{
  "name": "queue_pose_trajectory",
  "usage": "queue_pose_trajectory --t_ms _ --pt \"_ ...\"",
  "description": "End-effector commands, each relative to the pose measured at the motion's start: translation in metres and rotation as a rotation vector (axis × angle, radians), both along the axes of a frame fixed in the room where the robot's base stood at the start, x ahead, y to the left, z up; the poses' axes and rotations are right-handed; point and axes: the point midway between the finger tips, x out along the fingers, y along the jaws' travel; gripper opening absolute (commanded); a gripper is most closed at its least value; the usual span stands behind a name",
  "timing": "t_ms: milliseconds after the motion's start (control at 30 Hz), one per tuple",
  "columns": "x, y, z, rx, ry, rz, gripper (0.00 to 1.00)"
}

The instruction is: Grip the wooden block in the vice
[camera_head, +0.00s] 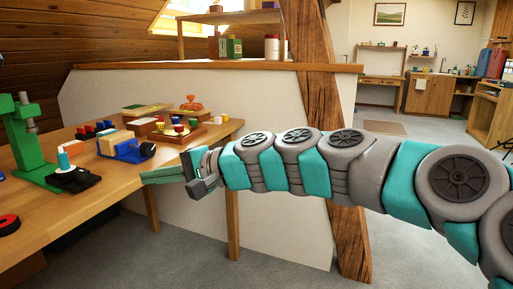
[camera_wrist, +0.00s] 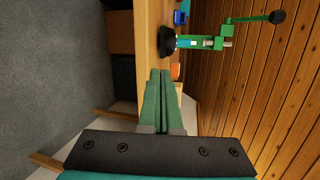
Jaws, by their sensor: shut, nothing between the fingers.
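The blue vice (camera_head: 128,153) stands on the workbench in the head view, with a dark round part at its right end. The pale wooden block (camera_head: 116,141) sits at the vice, its top showing above the blue body; I cannot tell how tightly the jaws hold it. My gripper (camera_head: 143,178) is shut and empty, its green fingers pointing left, in front of the vice and apart from it near the bench's front edge. In the wrist view the shut fingers (camera_wrist: 159,72) point up the picture. I cannot make out the vice or block surely there.
A green drill press (camera_head: 24,140) stands left on the workbench (camera_head: 60,218), with a cyan cylinder (camera_head: 63,161) on a black base beside it. Trays with coloured pieces (camera_head: 178,130) lie behind the vice. A timber post (camera_head: 318,90) rises behind my arm.

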Motion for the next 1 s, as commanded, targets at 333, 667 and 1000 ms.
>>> queue_pose_trajectory --t_ms 333,667,1000 --pt "0.116 0.013 -0.015 0.333 0.302 -0.222 0.00" --pt "0.130 0.035 -0.016 0.344 0.318 -0.231 0.00" --pt "0.144 0.069 -0.015 0.343 0.317 -0.231 0.00"
